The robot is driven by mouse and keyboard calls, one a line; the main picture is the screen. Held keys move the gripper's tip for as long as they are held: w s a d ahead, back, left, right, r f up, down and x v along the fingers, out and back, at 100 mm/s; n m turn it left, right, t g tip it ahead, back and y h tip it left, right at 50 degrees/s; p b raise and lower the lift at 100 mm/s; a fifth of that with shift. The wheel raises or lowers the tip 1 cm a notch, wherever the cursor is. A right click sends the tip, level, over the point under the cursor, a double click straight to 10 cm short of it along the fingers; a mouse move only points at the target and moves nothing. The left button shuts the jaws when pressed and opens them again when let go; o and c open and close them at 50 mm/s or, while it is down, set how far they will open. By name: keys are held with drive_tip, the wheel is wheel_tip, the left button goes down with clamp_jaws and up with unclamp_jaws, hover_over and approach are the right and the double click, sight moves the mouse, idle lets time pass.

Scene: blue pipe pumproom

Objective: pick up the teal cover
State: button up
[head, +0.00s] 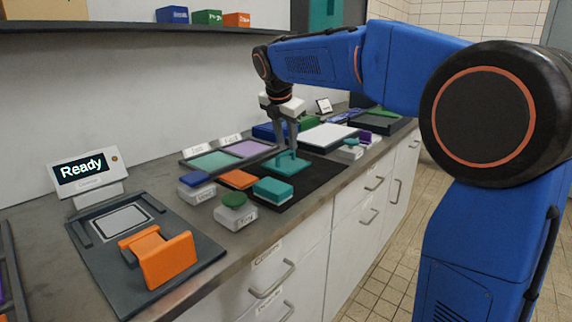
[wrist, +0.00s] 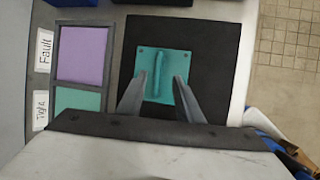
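The teal cover (head: 286,163) is a flat square plate with an upright bar handle, lying on a black mat (head: 315,178). In the wrist view the teal cover (wrist: 173,60) shows small dots at its corners, and its handle runs up the picture. My gripper (head: 289,147) points down at the cover. In the wrist view my gripper (wrist: 159,80) is open, with one finger on each side of the handle's near end and gaps between. I cannot tell whether the fingertips reach down to the plate.
A teal block (head: 272,190), an orange piece (head: 238,180) and small labelled blocks sit left of the cover. Behind is a tray with teal and purple sections (head: 213,161). A fixture with an orange bracket (head: 165,260) and a "Ready" display (head: 82,170) stand at the left.

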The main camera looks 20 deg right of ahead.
sight(287, 152)
drive_tip(key=x, duration=0.5)
drive_tip(key=shift+a, duration=0.15)
drive_tip(key=shift+r, duration=0.1)
clamp_jaws()
idle(1.1)
